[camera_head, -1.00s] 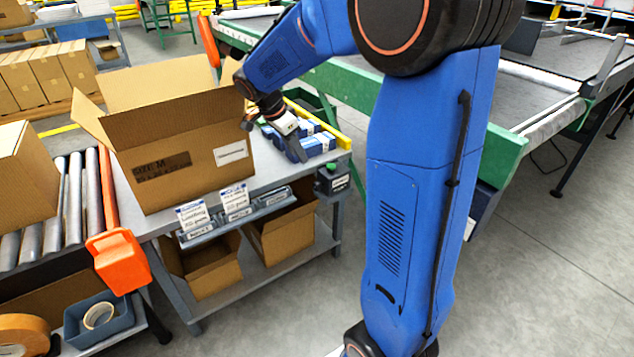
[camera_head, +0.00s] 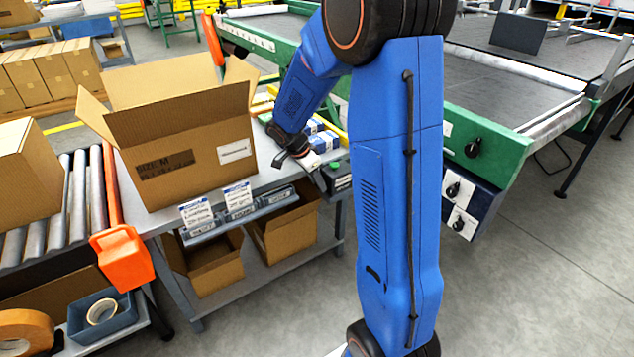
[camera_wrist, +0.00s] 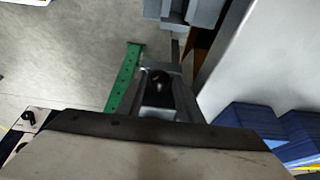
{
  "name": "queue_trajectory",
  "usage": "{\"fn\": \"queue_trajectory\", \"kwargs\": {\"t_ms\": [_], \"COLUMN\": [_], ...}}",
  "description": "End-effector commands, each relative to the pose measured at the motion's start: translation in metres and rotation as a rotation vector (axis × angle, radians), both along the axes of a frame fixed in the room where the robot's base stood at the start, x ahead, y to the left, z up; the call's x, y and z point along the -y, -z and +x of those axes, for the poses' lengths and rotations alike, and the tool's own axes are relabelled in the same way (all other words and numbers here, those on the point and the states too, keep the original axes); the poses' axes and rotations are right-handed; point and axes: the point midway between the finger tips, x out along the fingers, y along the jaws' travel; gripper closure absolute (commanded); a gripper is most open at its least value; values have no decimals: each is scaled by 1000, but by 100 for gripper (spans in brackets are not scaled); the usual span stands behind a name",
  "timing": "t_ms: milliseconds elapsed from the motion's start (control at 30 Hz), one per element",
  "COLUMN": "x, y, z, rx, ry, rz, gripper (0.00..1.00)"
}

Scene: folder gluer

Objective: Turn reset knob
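My gripper (camera_head: 300,170) is over the front right corner of the grey workbench, just beside a small dark control box (camera_head: 340,180) with a green patch on top. In the wrist view my gripper (camera_wrist: 161,95) has its two fingers apart, and a dark round knob (camera_wrist: 160,78) shows between them; I cannot tell whether they touch it. No label reading reset is legible. Other black knobs sit on the machine side: one on the green beam (camera_head: 473,148), and two on white plates, the upper (camera_head: 453,190) and lower (camera_head: 459,224). A black knob also shows in the wrist view (camera_wrist: 28,117).
An open carton (camera_head: 185,150) stands on the workbench (camera_head: 275,180), with blue-and-white packs (camera_head: 325,140) behind my gripper. A label rail (camera_head: 245,213) runs along its front edge. The roller conveyor (camera_head: 70,195) is at left.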

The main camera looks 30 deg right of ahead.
Motion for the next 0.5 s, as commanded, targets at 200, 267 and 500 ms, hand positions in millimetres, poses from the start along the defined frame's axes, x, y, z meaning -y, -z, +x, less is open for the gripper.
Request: {"fn": "queue_trajectory", "kwargs": {"t_ms": [200,267,500], "x": [2,2,2], "y": [6,6,5], "z": [0,0,0], "rx": [0,0,0], "ry": [1,1,1], "rz": [1,0,0], "gripper": [67,67,96]}}
